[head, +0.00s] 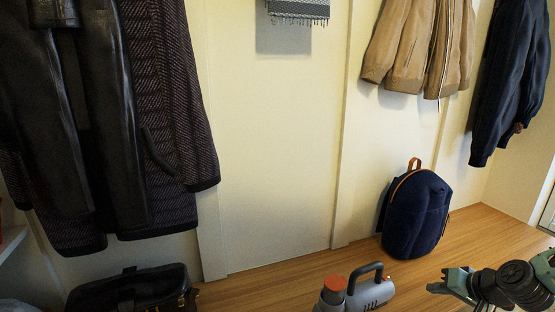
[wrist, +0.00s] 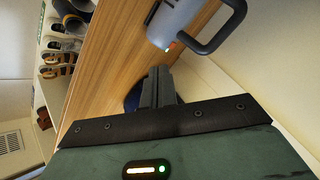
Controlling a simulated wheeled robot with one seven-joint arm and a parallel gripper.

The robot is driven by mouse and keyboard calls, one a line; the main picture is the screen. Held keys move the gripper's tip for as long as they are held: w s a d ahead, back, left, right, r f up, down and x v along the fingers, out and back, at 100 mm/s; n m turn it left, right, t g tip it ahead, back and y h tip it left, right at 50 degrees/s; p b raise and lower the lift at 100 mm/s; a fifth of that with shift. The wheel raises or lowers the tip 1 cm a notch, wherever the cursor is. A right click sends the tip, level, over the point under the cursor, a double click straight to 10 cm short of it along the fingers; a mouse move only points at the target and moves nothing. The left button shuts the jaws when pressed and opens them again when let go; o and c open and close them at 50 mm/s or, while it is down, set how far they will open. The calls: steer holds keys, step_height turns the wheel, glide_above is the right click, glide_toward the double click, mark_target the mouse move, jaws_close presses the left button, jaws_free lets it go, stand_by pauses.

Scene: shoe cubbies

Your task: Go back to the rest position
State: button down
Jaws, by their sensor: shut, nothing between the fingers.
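My gripper (head: 440,284) is at the lower right of the head view, above the wooden bench top and to the right of a grey handheld device with orange parts. In the wrist view its dark fingers (wrist: 158,84) are together with nothing between them. They are apart from the grey device, which shows above them in that view.
The grey device (head: 374,291) stands on the wooden bench (head: 285,275); its handle also shows in the wrist view (wrist: 219,38). A navy backpack (head: 416,215) leans on the wall. A black bag (head: 128,290) sits left. Coats hang above. Shoes (wrist: 57,58) fill cubbies.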

steer(key=s+a+r+n+g, duration=0.3)
steer(key=s+a+r+n, duration=0.15)
steer(key=a, duration=0.45)
steer(key=s+a+r+n+g, duration=0.3)
steer(key=s+a, duration=0.2)
steer(key=a, duration=0.4)
steer(key=s+a+r+n+g+h, duration=0.1)
steer(key=s+a+r, duration=0.25)
steer(key=s, duration=0.35)
steer(key=s+a+r+n+h, duration=0.1)
steer(key=s+a+r+n, duration=0.1)
steer(key=s+r, duration=0.35)
steer(key=s+a+r+n+g+h, duration=0.1)
steer(key=s+a+r, duration=0.25)
steer(key=s, duration=0.45)
step_height(320, 180, up, 18)
steer(key=p, duration=1.7)
steer(key=shift+d+p, duration=0.2)
steer(key=shift+p, duration=0.2)
steer(key=shift+f, duration=0.1)
